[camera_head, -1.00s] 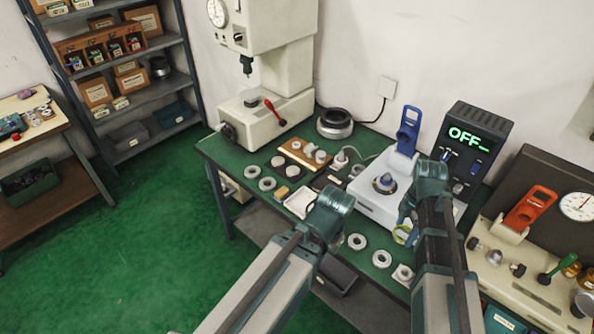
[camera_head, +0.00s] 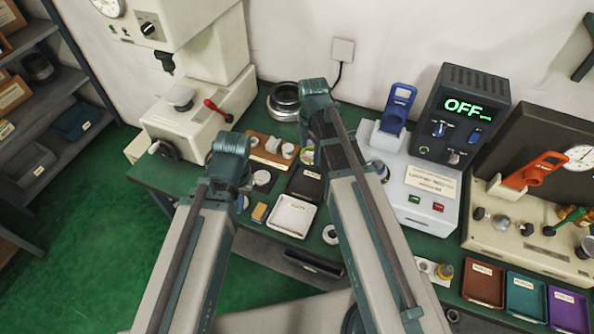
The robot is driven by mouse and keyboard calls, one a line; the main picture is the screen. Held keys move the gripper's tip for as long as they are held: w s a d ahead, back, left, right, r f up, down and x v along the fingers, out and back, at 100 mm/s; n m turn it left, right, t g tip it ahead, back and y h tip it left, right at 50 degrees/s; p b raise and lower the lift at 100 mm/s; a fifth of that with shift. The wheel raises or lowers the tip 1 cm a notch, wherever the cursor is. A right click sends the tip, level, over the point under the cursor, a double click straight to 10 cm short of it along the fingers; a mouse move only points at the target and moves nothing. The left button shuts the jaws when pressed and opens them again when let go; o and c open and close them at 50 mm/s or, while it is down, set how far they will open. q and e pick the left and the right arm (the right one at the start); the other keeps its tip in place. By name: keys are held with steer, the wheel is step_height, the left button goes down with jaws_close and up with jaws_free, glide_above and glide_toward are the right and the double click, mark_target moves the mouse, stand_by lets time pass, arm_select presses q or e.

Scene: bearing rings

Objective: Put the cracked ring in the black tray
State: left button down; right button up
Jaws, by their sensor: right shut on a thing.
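The small black tray (camera_head: 296,193) lies on the green bench behind the white tray. My right gripper (camera_head: 306,154) is mostly hidden by its own arm. A small ring-like thing with a yellow-green edge (camera_head: 309,158) shows at it, above the bench just behind the black tray, and the gripper is shut on it. I cannot make out a crack on it. My left gripper's jaws are hidden behind its wrist, left of the black tray. A pale ring (camera_head: 330,235) lies right of the white tray. Another ring (camera_head: 262,178) lies to the left, by my left wrist.
The white tray (camera_head: 291,216) sits at the bench front. Brown (camera_head: 483,283), teal and purple trays lie far right.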

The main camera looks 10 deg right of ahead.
mark_target(309, 154)
step_height(309, 154, down, 4)
steer(key=m+b, duration=0.2)
steer(key=b, duration=0.1)
steer(key=shift+a+f+b, duration=0.1)
steer(key=shift+f+b, duration=0.05)
steer(key=shift+b, duration=0.25)
steer(key=shift+f+m, duration=0.2)
steer(key=shift+m, duration=0.3)
step_height(309, 154, down, 10)
steer(key=b, duration=1)
steer(key=shift+r, duration=0.1)
steer(key=o, duration=1.3)
steer(key=shift+o, duration=0.2)
